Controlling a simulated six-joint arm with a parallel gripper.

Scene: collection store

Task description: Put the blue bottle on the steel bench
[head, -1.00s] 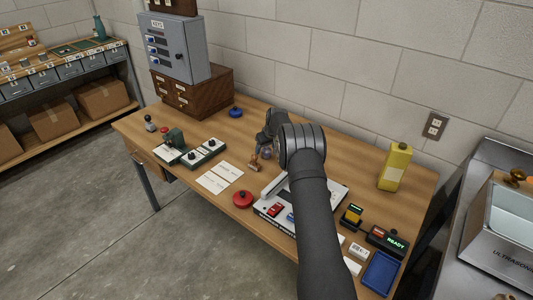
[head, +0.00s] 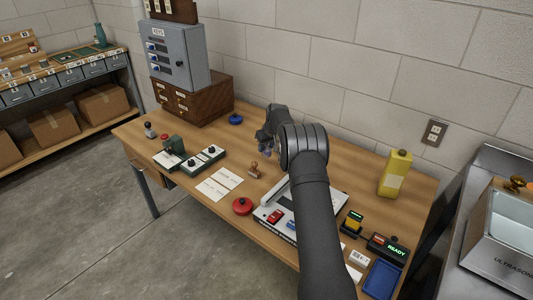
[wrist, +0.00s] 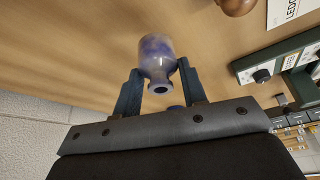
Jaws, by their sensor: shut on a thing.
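The blue bottle (wrist: 157,62), a small bluish-white glazed bottle with a dark mouth, is between the two fingers in the wrist view. My gripper (wrist: 158,88) is shut on it, with its mouth pointing toward the camera. In the head view my gripper (head: 266,146) is over the back middle of the wooden desk, and only a bit of the bottle shows below it. I cannot tell exactly how high the bottle is above the desk. The steel bench (head: 462,192) stands at the right edge of the head view, beyond the desk's right end.
An ultrasonic cleaner (head: 505,252) takes up much of the visible bench. A yellow bottle (head: 396,174) stands at the desk's back right. A wooden stamp (head: 254,170), a red round item (head: 242,206) and a blue tray (head: 382,280) are on the desk. A grey key cabinet (head: 178,55) is back left.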

